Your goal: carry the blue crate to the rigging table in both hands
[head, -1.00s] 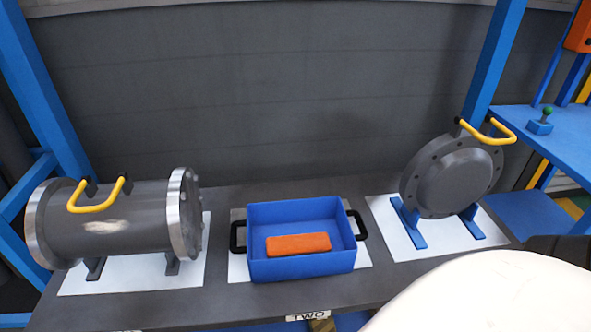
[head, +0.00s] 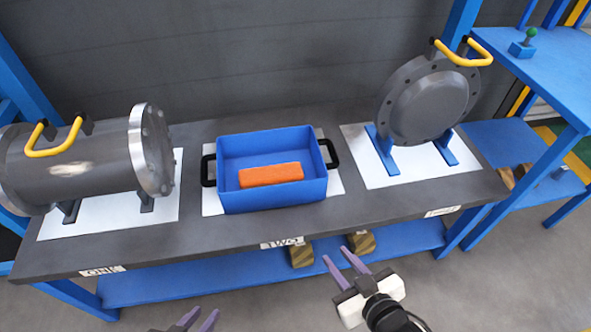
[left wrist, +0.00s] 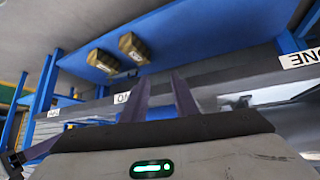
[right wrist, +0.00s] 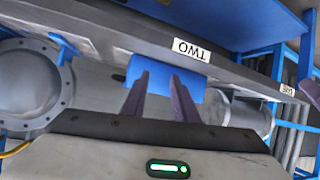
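The blue crate (head: 275,193) stands upright on a white pad in the middle of the dark table, with an orange block (head: 270,174) inside. It has a black handle on its left side (head: 208,170) and one on its right side (head: 329,154). My left gripper (head: 199,318) shows at the bottom edge of the head view, in front of the table, fingers apart and empty. My right gripper (head: 345,265) is in front of the table, below the crate, fingers apart and empty. The crate's front also shows in the right wrist view (right wrist: 170,75). Neither gripper touches the crate.
A grey flanged cylinder (head: 85,165) with a yellow handle stands left of the crate. A round grey cover (head: 430,100) on blue supports stands right. A blue shelf unit (head: 540,70) is at far right. Wooden blocks (head: 361,242) lie on the lower shelf.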

